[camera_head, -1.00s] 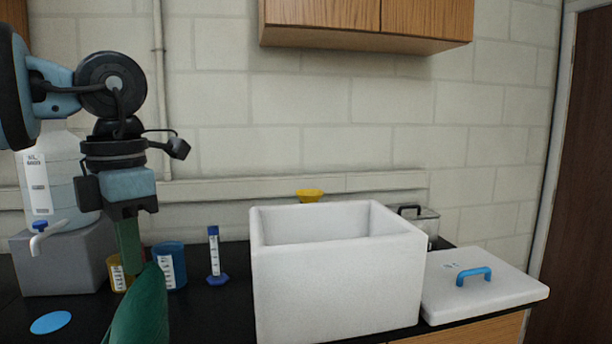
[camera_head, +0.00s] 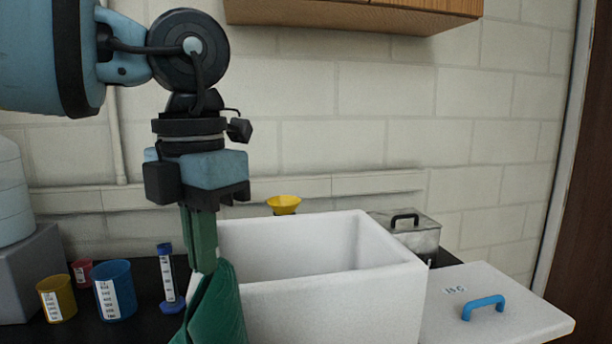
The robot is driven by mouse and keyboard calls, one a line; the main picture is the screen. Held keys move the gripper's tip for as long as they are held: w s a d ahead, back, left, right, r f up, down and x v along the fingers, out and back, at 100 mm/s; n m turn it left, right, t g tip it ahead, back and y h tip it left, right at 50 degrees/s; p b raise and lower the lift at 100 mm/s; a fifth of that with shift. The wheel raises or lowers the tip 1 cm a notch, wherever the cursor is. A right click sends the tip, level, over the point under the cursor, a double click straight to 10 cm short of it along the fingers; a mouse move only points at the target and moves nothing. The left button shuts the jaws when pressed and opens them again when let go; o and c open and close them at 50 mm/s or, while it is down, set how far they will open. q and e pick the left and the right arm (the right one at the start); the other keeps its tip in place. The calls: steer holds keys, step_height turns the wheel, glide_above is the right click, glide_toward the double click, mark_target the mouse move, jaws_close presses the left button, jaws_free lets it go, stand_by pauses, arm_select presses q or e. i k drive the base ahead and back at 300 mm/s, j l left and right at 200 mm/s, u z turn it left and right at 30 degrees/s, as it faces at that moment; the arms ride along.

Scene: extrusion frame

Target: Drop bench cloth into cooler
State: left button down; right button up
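A green bench cloth (camera_head: 215,305) hangs down from my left gripper (camera_head: 202,208), which is shut on its upper end. The white cooler (camera_head: 345,310) stands open on the dark bench, with its lid off. The cloth and gripper appear in front of the cooler's left side, and the cloth's lower part overlaps its left front edge in the picture. The cloth's bottom is cut off by the frame. The cooler's floor is hidden by its front wall. My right gripper is not in view.
The cooler's white lid (camera_head: 520,325) with a blue handle lies to the right. A blue beaker (camera_head: 115,290), a yellow beaker (camera_head: 57,298) and a blue-based cylinder (camera_head: 168,280) stand to the left.

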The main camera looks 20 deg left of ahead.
mark_target(335, 277)
steer(key=i, duration=0.9)
